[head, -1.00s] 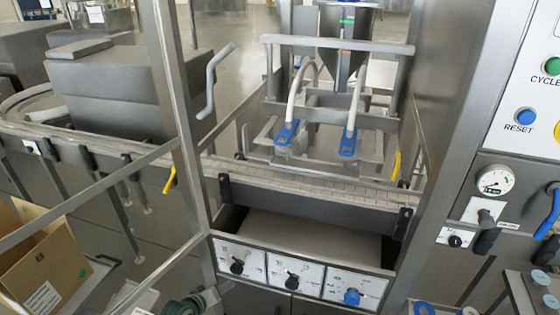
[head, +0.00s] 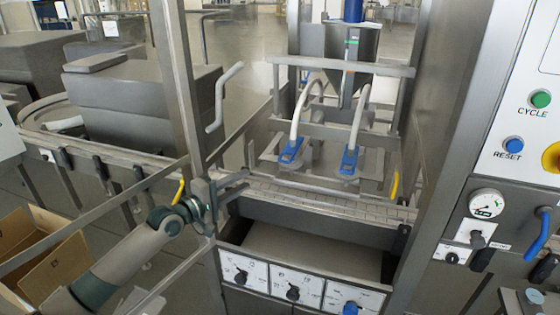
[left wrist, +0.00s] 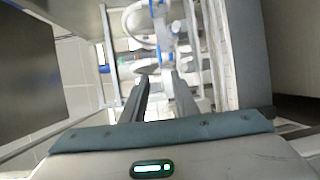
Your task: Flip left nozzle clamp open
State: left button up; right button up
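The left nozzle clamp (head: 291,152) is a blue piece at the lower end of the left white hose, above the conveyor in the head view. Whether its lever is shut or raised is too small to tell. The matching right nozzle clamp (head: 349,160) is to its right. My left gripper (head: 247,180) is open and empty, left of and lower than the left clamp, apart from it, by the frame post. In the left wrist view its fingers (left wrist: 159,77) are spread, with blurred blue and white parts beyond them. My right gripper is not in view.
A vertical metal post (head: 179,90) stands just behind my left arm. The conveyor (head: 330,202) runs below the nozzles. A filling hopper (head: 350,42) is above them. A control panel (head: 525,100) is at right. A cardboard box (head: 50,250) is at lower left.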

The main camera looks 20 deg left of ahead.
pick_arm(q)
jog(key=b, duration=0.9)
send_near(279, 161)
jog(key=f+x, duration=0.1)
jog(key=x, duration=0.8)
jog(key=shift+w+d+r+b, duration=0.15)
jog(key=shift+w+r+b, duration=0.05)
jog(key=shift+w+b, duration=0.2)
jog(key=shift+w+d+r+b, duration=0.15)
jog(key=shift+w+b, duration=0.1)
jog(key=shift+w, duration=0.15)
grip_shut()
jog(key=shift+f, duration=0.25)
